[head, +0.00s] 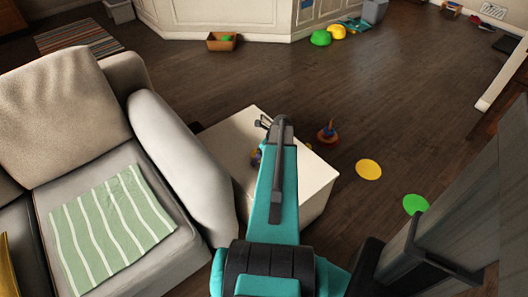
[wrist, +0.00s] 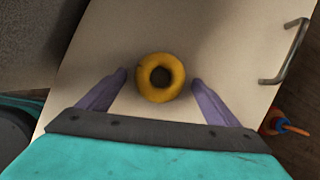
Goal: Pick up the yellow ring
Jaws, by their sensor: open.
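The yellow ring (wrist: 146,87) lies flat on the pale top of a low cabinet in the wrist view. It has a dark round hole in its middle. My gripper (wrist: 159,77) is open, with one purple finger on each side of the ring, and gaps show between the fingers and the ring. I cannot tell how high the fingers are above the top. In the head view my arm hides the ring, and my gripper (head: 264,140) shows only in part over the cabinet.
The white cabinet (head: 312,180) stands beside a grey sofa (head: 175,150). A metal handle (wrist: 297,55) is at its edge in the wrist view. A stacking toy (head: 327,134), a yellow disc (head: 368,169) and a green disc (head: 415,203) are on the wooden floor.

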